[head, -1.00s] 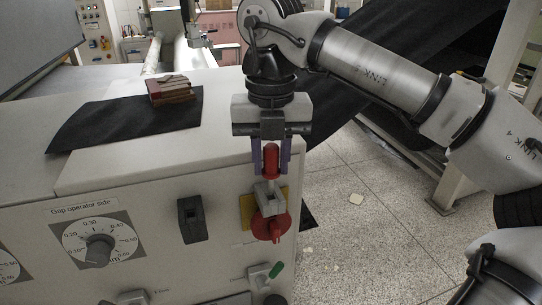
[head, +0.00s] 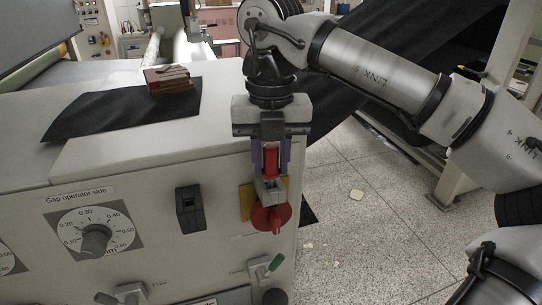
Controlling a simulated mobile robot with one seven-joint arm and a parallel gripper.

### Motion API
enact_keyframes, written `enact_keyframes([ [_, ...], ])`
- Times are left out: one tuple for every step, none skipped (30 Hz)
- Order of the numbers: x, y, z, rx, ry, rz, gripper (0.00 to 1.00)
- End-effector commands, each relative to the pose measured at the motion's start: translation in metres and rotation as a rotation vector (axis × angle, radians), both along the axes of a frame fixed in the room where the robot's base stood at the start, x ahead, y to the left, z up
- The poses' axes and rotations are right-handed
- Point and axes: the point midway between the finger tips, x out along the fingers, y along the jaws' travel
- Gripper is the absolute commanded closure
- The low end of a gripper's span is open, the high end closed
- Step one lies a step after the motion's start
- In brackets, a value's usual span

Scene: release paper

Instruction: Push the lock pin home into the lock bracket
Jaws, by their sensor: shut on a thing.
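The red lock pin (head: 271,158) stands upright between the two purple fingers of my gripper (head: 270,160), which is shut on it. The grey lock bracket (head: 270,191) sits right below the pin, on the front of the machine, before a yellow plate (head: 247,199) and above a red rotary switch (head: 271,218). The lower end of the pin is hidden at the bracket, so how deep it sits cannot be told. My fingertips are just above the bracket.
A dark empty holder (head: 190,209) and a gap dial (head: 95,238) are on the panel to the left. A green-tipped lever (head: 274,263) is below. A brown block (head: 170,80) lies on black paper (head: 120,112) on the machine top. Open floor lies right.

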Motion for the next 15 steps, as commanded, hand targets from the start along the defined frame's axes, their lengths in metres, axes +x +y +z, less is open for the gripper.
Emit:
enact_keyframes([
  [0.0, 0.0, -0.002, 0.0, 0.0, 0.0, 0.95],
  [0.0, 0.0, -0.003, 0.0, 0.0, 0.0, 0.95],
  [0.0, 0.0, -0.004, 0.0, 0.0, 0.0, 0.95],
  [0.0, 0.0, -0.005, 0.0, 0.0, 0.0, 0.95],
  [0.0, 0.0, -0.006, 0.0, 0.0, 0.0, 0.95],
  [0.0, 0.0, -0.007, 0.0, 0.0, 0.0, 0.95],
  [0.0, 0.0, -0.007, 0.0, 0.0, 0.0, 0.95],
  [0.0, 0.0, -0.008, 0.0, 0.0, 0.0, 0.95],
  [0.0, 0.0, -0.009, 0.0, 0.0, 0.0, 0.95],
  [0.0, 0.0, -0.01, 0.0, 0.0, 0.0, 0.95],
  [0.0, 0.0, -0.011, 0.0, 0.0, 0.0, 0.95],
  [0.0, 0.0, -0.012, 0.0, 0.0, 0.0, 0.95],
  [0.0, 0.0, -0.012, 0.0, 0.0, 0.0, 0.95],
  [0.0, 0.0, -0.013, 0.0, 0.0, 0.0, 0.95],
  [0.0, 0.0, -0.014, 0.0, 0.0, 0.0, 0.95],
])
